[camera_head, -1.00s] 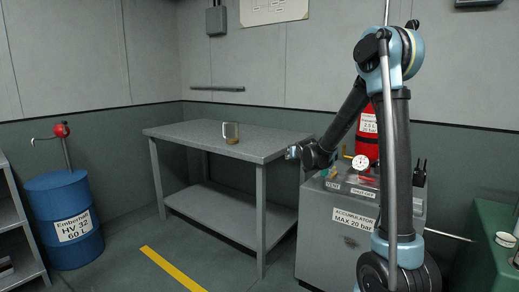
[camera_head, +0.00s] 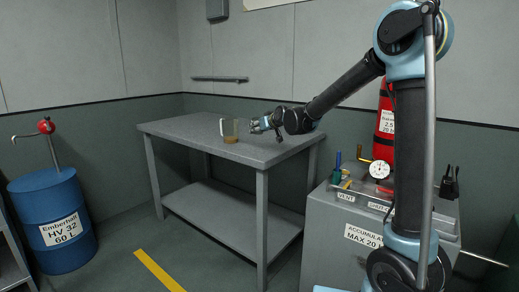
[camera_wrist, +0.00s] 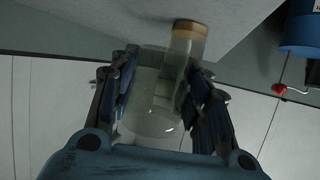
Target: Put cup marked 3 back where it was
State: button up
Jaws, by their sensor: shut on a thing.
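My gripper (camera_head: 264,125) is above the right part of the grey table, just right of a clear jug. In the wrist view my gripper (camera_wrist: 160,105) is shut on a clear, see-through cup (camera_wrist: 148,118) between its two dark fingers. No number can be read on it. In the head view this cup is too faint to make out. The clear jug (camera_head: 230,131), with amber liquid at its bottom and a handle at left, stands upright on the table. The jug (camera_wrist: 187,42) also shows beyond the held cup in the wrist view.
The grey table (camera_head: 180,128) has bare top around the jug and a lower shelf. An accumulator cabinet (camera_head: 330,232) with a gauge (camera_head: 379,170) stands right of it, a red extinguisher (camera_head: 386,130) behind. A blue drum (camera_head: 50,210) stands at left.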

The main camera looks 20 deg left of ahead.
aim_at(258, 151)
notch_tip(258, 151, down, 8)
jog(key=shift+s+f, duration=0.1)
jog(key=shift+f, duration=0.05)
dwell(0.4)
jog(key=o, duration=1.2)
jog(key=shift+v, duration=5.95)
